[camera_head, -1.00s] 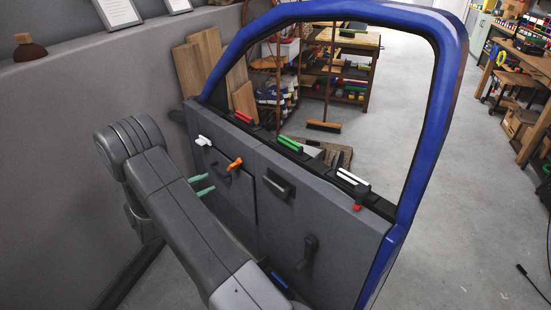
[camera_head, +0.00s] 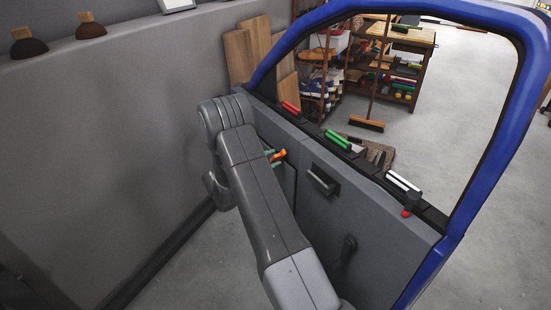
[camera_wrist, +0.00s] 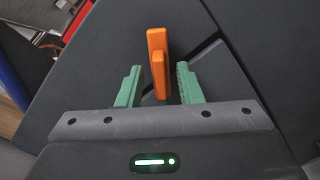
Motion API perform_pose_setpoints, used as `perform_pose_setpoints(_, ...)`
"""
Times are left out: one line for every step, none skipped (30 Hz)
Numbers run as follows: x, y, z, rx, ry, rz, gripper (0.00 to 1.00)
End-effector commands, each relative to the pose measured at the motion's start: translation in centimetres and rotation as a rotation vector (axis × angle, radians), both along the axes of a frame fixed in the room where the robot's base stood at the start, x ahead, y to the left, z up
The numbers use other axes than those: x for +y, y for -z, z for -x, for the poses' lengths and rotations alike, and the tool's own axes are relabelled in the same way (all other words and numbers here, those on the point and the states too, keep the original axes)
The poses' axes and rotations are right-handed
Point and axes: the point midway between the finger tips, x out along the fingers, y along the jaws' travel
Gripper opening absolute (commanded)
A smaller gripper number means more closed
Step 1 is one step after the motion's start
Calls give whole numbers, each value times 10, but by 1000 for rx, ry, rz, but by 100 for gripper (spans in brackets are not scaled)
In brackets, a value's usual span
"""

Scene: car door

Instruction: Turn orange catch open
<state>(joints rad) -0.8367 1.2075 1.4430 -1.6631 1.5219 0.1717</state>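The orange catch (camera_wrist: 157,55) is on the grey inner panel of the car door (camera_head: 375,245). In the wrist view it stands nearly upright in the picture, with its lower part between the two green fingers of my gripper (camera_wrist: 158,86). The fingers are apart, with a visible gap on each side of the catch. In the head view the orange catch (camera_head: 278,155) shows just beside the green fingertips (camera_head: 269,153). My arm hides most of the gripper and the panel around it there.
A black pull handle (camera_head: 322,181) and a crank (camera_head: 346,248) are on the panel to the right. Red (camera_head: 290,108), green (camera_head: 338,139) and white (camera_head: 403,181) pieces line the window sill. A grey wall stands close on the left.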

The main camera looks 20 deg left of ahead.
Motion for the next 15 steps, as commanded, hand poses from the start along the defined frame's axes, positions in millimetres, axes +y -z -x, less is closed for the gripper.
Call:
perform_pose_setpoints(-4,0,-5,0,1,0,33)
perform_pose_setpoints(-6,0,-8,0,1,0,33)
perform_pose_setpoints(-8,0,-10,0,2,0,33)
perform_pose_setpoints(-9,0,-12,0,1,0,33)
perform_pose_setpoints(-10,0,-13,0,1,0,33)
perform_pose_setpoints(-11,0,-15,1,-1,0,33)
perform_pose_setpoints(-11,0,-15,1,-1,0,33)
perform_pose_setpoints(-11,0,-16,0,-1,0,33)
perform_pose_setpoints(-11,0,-16,0,-1,0,33)
perform_pose_setpoints(-11,0,-16,0,-1,0,33)
perform_pose_setpoints(-11,0,-16,0,-1,0,33)
perform_pose_setpoints(-11,0,-16,0,-1,0,33)
perform_pose_setpoints(-11,0,-16,0,-1,0,33)
perform_pose_setpoints(-11,0,-16,0,-1,0,33)
perform_pose_setpoints(-11,0,-16,0,-1,0,33)
